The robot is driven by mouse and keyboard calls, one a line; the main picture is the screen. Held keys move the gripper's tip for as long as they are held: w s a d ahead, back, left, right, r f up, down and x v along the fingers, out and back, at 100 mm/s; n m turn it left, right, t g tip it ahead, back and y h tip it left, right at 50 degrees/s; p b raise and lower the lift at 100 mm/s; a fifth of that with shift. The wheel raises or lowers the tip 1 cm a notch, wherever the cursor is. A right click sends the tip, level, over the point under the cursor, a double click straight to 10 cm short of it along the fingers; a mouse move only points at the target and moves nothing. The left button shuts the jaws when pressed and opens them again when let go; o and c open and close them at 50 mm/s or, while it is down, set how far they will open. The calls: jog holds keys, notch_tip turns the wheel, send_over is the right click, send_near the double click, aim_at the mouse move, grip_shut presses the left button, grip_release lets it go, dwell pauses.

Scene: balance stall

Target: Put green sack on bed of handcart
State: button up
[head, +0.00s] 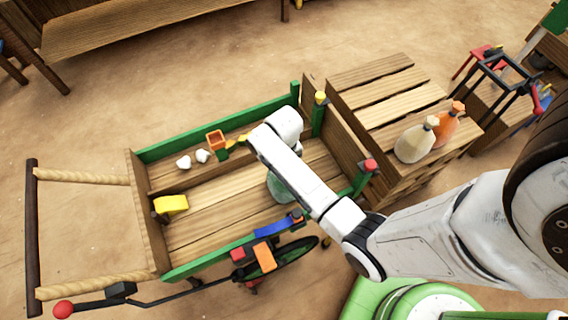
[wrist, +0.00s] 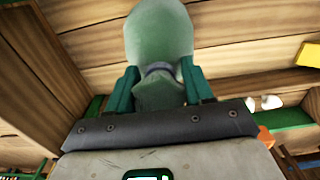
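The handcart (head: 205,225) has a plank bed, green side rails and rope-wrapped handles, in the middle of the head view. The pale green sack (head: 279,190) shows partly behind my arm, over the right part of the bed. In the wrist view the green sack (wrist: 160,40) has its neck between the teal fingers of my gripper (wrist: 158,88). The fingers are closed on the neck. The bed planks (wrist: 240,68) are behind the sack. I cannot tell whether the sack touches the bed. In the head view my arm hides the gripper.
A white sack (head: 415,142) and an orange sack (head: 447,122) stand on a slatted crate (head: 380,85) to the right of the cart. A yellow block (head: 171,204), white lumps and an orange box (head: 216,140) are in the cart. Corner posts rise at the cart's right end.

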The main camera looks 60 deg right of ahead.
jog(key=o, duration=0.4)
jog(key=shift+c, duration=0.2)
notch_tip(320, 180, up, 12)
jog(key=shift+f, duration=0.1)
jog(key=s+a+n+t, duration=0.1)
jog(key=s+a+n, duration=0.5)
jog(key=s+a, duration=0.5)
jog(key=shift+s+r, duration=0.35)
jog(key=shift+s, duration=0.85)
jog(key=shift+f+b, duration=0.35)
jog(key=shift+f, duration=0.15)
